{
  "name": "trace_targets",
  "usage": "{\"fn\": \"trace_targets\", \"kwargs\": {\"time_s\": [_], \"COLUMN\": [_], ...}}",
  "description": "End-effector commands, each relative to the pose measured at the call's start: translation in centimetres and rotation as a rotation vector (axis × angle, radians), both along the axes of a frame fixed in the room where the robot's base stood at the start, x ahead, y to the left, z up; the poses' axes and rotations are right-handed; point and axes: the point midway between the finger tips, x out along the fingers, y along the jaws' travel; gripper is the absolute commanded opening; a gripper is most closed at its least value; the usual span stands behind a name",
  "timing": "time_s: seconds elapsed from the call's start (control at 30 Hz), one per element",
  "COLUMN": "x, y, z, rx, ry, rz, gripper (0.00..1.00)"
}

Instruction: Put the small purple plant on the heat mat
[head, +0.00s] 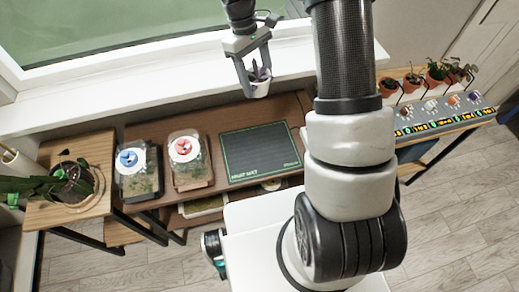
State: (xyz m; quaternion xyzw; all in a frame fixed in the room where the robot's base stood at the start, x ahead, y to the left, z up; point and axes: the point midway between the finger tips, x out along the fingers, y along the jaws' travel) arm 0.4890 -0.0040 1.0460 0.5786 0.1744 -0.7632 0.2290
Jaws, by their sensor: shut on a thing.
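The small purple plant (258,73) has dark purple leaves and sits in a white pot (259,89). My gripper (254,82) is shut on it and holds it in the air, close to upright, near the window sill in the upper middle of the head view. The heat mat (260,154) is a dark rectangle with a green outline and lettering, lying flat on the brown wooden bench. Its surface is bare. In the picture the plant is above the mat's far edge and apart from it. My arm hides the bench to the right of the mat.
Two glass terrariums, one with a blue knob (132,160) and one with a red knob (185,148), stand left of the mat. A larger potted plant (72,188) stands on the left side table. Several terracotta pots stand behind a control panel (440,113) at right.

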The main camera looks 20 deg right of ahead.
Motion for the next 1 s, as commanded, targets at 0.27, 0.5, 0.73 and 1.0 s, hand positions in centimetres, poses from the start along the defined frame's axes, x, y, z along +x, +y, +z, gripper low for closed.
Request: {"fn": "trace_targets", "kwargs": {"time_s": [0.27,0.5,0.73,1.0], "x": [-3.9,-4.3,-4.1,-3.9], "y": [0.0,-0.4,-0.5,-0.1], "z": [-3.9,-7.4,-11.4,-15.3], "rx": [-0.001,-0.001,-0.002,-0.001], "ry": [-0.003,-0.002,-0.004,-0.005], "rz": [-0.093,0.284,0.842,1.509], "gripper": [0.30,0.30,0.30,0.30]}}
